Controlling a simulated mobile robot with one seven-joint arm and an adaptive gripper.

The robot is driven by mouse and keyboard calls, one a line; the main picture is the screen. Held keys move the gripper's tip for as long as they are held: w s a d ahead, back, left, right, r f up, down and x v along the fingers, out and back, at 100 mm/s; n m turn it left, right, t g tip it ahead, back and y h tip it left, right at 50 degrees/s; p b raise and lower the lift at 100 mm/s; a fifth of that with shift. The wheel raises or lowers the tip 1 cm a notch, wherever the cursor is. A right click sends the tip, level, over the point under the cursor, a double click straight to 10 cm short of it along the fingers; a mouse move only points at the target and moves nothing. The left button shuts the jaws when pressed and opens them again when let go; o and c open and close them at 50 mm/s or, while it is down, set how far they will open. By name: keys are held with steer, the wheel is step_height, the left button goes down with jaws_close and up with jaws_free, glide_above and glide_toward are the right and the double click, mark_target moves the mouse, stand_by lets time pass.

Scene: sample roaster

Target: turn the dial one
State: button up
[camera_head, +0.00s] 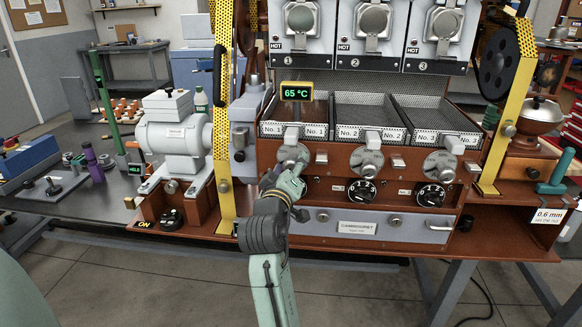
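My gripper (292,181) is at the front of the brown roaster (320,165), at the left column under the tray marked No. 1 (271,129). The gripper and arm cover the spot where a first black dial would sit, so I do not see dial one. Two black dials with white marks show to the right, a middle dial (361,193) and a right dial (430,195). A round metal disc (288,155) is just above my gripper. The fingers are small and overlap the panel; whether they are open, or touching anything, I cannot tell.
A green display reading 65 °C (296,92) is above the left tray. A grey drawer (385,227) lies below the dials. Yellow perforated posts (222,150) stand left and right. A grey motor (175,135) and a black knob near an ON label (171,218) are at left.

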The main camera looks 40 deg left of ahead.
steer(key=c, duration=1.1)
steer(key=shift+o, duration=0.2)
